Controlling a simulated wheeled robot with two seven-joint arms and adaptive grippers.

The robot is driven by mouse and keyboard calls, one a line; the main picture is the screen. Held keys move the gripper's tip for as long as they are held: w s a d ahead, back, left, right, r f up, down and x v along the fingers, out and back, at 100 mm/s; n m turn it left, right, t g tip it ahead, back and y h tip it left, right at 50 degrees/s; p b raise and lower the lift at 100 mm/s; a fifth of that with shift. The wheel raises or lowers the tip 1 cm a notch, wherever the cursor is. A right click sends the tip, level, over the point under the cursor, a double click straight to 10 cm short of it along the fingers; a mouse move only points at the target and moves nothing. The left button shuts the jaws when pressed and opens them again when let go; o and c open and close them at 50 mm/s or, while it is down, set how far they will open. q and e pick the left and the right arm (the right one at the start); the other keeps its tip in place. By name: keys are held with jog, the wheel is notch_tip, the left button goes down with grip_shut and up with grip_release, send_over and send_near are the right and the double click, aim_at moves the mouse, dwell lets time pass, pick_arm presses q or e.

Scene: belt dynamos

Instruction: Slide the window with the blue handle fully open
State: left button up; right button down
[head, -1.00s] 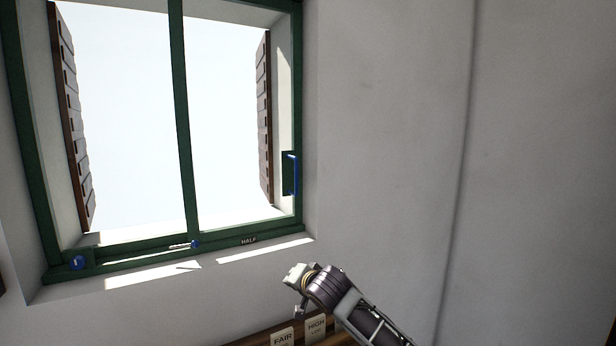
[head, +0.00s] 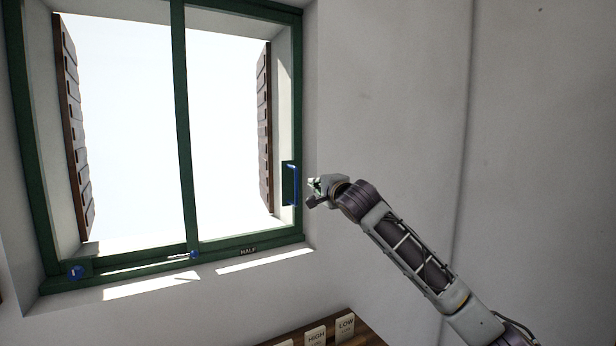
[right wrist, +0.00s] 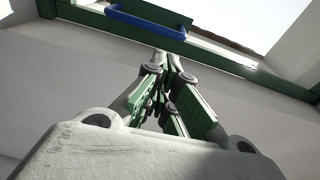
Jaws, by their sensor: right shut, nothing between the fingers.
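The window has a green frame (head: 184,120) with a green upright in the middle. A blue handle (head: 294,184) stands upright on a green plate at the right side of the frame. My right gripper (head: 312,188) is just right of the handle, in front of the white wall, and looks apart from it. In the right wrist view the blue handle (right wrist: 146,21) lies at the top, beyond the fingertips (right wrist: 168,62), which are together with nothing between them. My left gripper is not in view.
A blue knob (head: 76,271) is at the lower left of the frame, and a small blue piece (head: 194,254) sits on the lower rail. A "HALF" label (head: 248,251) is on the rail. A wooden board (head: 330,338) with cards is below. The wall at right is clear.

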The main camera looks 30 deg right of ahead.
jog(key=shift+d+r, duration=0.2)
jog(key=shift+r, duration=0.25)
jog(key=shift+w, duration=0.1)
jog(key=w+d+p, duration=0.1)
jog(key=w+p, duration=0.3)
jog(key=w, duration=0.5)
jog(key=shift+w+d, duration=0.2)
jog(key=shift+w, duration=0.15)
jog(key=shift+a+f, duration=0.1)
dwell(0.6)
